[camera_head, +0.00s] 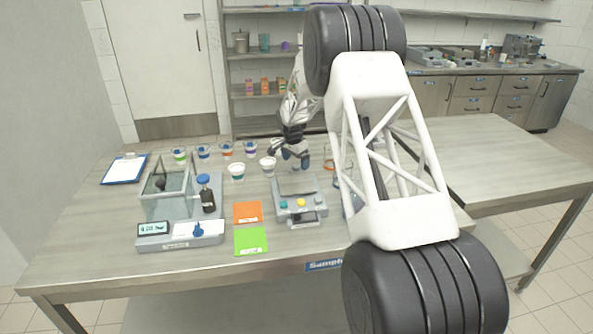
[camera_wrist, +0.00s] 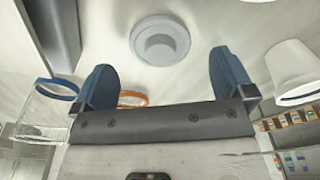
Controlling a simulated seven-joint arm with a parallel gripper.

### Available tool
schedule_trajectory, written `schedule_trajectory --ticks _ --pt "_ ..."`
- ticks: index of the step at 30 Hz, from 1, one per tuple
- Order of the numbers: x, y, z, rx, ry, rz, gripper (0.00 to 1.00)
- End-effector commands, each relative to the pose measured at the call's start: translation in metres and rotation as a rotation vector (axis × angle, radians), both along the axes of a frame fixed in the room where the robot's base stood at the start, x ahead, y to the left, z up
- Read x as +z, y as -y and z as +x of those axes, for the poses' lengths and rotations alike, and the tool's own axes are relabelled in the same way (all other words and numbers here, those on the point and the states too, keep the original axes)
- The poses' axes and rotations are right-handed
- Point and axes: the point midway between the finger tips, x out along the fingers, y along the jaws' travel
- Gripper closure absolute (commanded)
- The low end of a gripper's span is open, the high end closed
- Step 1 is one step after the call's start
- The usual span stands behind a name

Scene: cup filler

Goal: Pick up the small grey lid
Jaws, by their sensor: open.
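The small grey lid (camera_wrist: 160,40) lies flat on the table in the wrist view, round with a raised middle. My gripper (camera_wrist: 162,64) is open, with its two blue fingertips apart on either side of the lid's line. The lid shows just beyond the fingertips, roughly centred between them, and nothing is held. In the head view my gripper (camera_head: 290,157) is low over the back middle of the table, pointing down. I cannot make out the lid in that view.
A white cup (camera_wrist: 294,70) stands right of the fingers, and a clear blue-rimmed container (camera_wrist: 45,112) is at left. An orange rim (camera_wrist: 133,98) shows behind the gripper. In the head view, a scale (camera_head: 300,203) is in front, a glass box (camera_head: 165,190) at left.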

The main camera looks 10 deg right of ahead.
Motion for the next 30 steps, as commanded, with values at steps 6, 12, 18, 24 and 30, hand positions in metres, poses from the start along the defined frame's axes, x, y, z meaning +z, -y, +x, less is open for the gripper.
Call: schedule_trajectory --ticks 6,12,18,24,30 --pt "-0.022 0.003 0.002 0.0 0.0 0.0 0.0" --pt "-0.027 0.003 0.002 0.0 0.0 0.0 0.0" --pt "-0.026 0.003 0.002 0.0 0.0 0.0 0.0" --pt "-0.026 0.003 0.002 0.0 0.001 0.001 0.0" --pt "-0.026 0.003 0.002 0.0 0.001 0.001 0.23"
